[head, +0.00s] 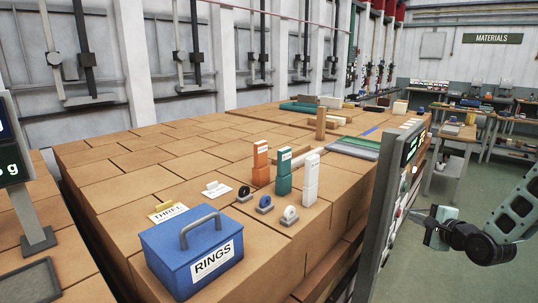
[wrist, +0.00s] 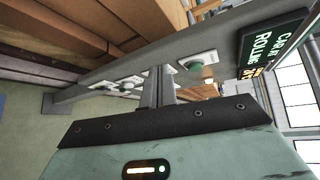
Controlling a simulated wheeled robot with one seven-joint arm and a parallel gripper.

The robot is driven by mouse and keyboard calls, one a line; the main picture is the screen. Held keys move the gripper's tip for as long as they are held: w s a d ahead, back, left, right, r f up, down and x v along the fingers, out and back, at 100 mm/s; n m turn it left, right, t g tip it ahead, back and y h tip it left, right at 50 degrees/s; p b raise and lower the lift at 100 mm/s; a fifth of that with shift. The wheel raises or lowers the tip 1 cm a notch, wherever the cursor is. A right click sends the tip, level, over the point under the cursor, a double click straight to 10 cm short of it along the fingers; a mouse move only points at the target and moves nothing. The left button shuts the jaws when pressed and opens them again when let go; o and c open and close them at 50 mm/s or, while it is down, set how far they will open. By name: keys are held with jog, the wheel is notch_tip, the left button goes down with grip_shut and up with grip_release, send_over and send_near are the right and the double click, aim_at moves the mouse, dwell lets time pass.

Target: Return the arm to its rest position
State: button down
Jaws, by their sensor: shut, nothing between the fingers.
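My gripper (head: 422,224) is at the right of the head view, in front of the tall grey panel (head: 378,215) and clear of the brick stack. Part of my arm reaches in from the right edge. In the wrist view my gripper's two fingers (wrist: 160,80) stand close together, shut and empty. Behind them runs the grey panel with several switches or buttons, a green one (wrist: 195,64) among them. I cannot tell how far the fingertips are from the panel.
A blue RINGS box (head: 192,253) stands on the brick stack (head: 95,195). Orange (head: 260,162), green (head: 284,171) and white (head: 310,180) upright blocks stand behind it. A workbench (head: 456,135) is at the back right. Floor shows between it and the panel.

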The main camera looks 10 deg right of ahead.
jog(key=a+n+g+y+b, duration=0.1)
jog(key=a+n+g, duration=0.45)
jog(key=a, duration=0.85)
jog(key=s+a+r+n+g+b, duration=0.1)
jog(key=s+a+n, duration=0.35)
jog(key=a, duration=0.25)
jog(key=s+a+n+g+b, duration=0.1)
jog(key=s+a+n+g, duration=0.1)
jog(key=s+a+n, duration=0.4)
jog(key=s+a+r+n+g+b, duration=0.1)
jog(key=s+a+n+g, duration=0.2)
jog(key=s, duration=0.9)
jog(key=s+a+r+n+g+h+b, duration=0.1)
jog(key=s+a+n+g, duration=0.2)
jog(key=s+a+n, duration=0.4)
jog(key=s+n, duration=0.1)
jog(key=s, duration=0.4)
jog(key=shift+s+a+r+n+h, duration=0.15)
jog(key=shift+a+r+n+h, duration=0.15)
jog(key=shift+r, duration=0.1)
